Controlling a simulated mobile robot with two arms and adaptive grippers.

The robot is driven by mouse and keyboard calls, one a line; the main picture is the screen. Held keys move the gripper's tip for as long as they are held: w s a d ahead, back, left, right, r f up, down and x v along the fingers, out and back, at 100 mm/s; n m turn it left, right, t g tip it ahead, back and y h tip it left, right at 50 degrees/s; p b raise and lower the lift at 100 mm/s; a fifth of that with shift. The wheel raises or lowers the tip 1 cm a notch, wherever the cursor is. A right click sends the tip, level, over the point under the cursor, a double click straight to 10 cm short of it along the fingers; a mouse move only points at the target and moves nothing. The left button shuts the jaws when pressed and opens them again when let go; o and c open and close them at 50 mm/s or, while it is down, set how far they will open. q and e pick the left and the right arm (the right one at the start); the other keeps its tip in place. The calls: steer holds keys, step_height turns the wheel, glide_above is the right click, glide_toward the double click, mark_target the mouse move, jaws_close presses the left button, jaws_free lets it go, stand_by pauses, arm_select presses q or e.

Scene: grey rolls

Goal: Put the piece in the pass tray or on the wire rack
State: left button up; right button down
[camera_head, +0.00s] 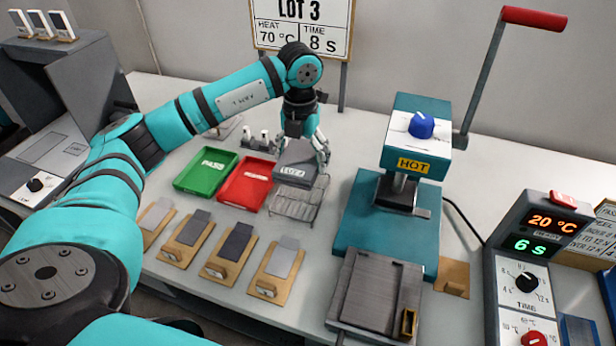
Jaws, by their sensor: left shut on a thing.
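My left gripper (321,160) points down at the right edge of that grey thing, behind the rack. It is shut on a grey piece (297,153), which is partly hidden by the fingers; its outline against the grey thing below is hard to tell. I cannot tell whether the piece touches anything below. My right gripper is not in view.
A red tray (245,184) stands between the pass tray and the grey thing. Several wooden boards with grey strips (236,243) lie in front. A press marked HOT (408,160), with a raised red-handled lever (534,18), stands right. Its control box (527,275) reads 20 °C and 6 s.

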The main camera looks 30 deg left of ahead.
arm_select(q)
steer(key=f, duration=0.3)
steer(key=shift+s+f, duration=0.2)
steer(key=shift+f, duration=0.5)
step_height(320, 180, down, 3)
steer(key=shift+f+p, duration=0.1)
steer(key=shift+p, duration=0.3)
steer(key=shift+w, duration=0.1)
steer(key=o, duration=0.9)
steer(key=shift+f, duration=0.15)
steer(key=shift+o, duration=1.2)
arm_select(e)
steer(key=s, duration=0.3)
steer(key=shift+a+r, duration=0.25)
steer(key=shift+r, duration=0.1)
